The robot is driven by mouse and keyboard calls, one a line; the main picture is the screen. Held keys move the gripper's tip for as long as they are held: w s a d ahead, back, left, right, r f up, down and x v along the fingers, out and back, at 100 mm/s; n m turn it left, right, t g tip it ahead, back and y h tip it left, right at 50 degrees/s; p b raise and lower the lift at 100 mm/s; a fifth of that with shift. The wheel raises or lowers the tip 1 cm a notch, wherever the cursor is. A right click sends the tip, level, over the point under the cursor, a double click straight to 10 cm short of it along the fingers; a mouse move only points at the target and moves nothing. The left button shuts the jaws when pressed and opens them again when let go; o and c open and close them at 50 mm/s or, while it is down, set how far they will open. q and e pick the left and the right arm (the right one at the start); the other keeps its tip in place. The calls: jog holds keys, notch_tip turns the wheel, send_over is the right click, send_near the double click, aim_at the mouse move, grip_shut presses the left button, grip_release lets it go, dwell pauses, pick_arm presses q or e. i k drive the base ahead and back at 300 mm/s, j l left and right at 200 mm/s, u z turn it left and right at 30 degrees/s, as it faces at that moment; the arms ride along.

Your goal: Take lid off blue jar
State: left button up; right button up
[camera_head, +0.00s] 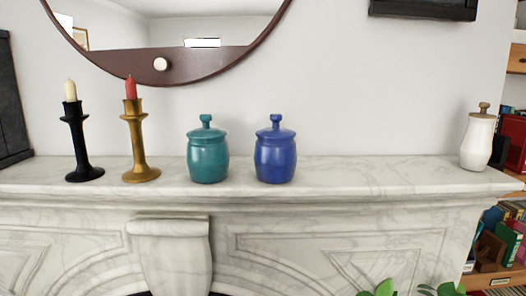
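The blue jar (275,161) stands upright on the marble mantel, near the middle of the head view. Its blue lid (275,132), with a knob (276,119) on top, sits on the jar. Neither of my grippers shows in the head view, so nothing is seen touching the jar or its lid.
A teal lidded jar (207,160) stands close to the left. Further left are a gold candlestick (138,150) and a black one (77,145). A white jar (477,142) stands at the far right. The mantel (380,175) is clear between the blue and white jars.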

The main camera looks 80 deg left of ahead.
aim_at(275, 133)
jog(key=l+u, duration=0.1)
jog(key=u, duration=0.85)
jog(key=l+u, duration=0.1)
jog(key=u, duration=0.35)
jog(key=j+u, duration=0.15)
jog(key=u, duration=1.25)
jog(key=i+l, duration=0.05)
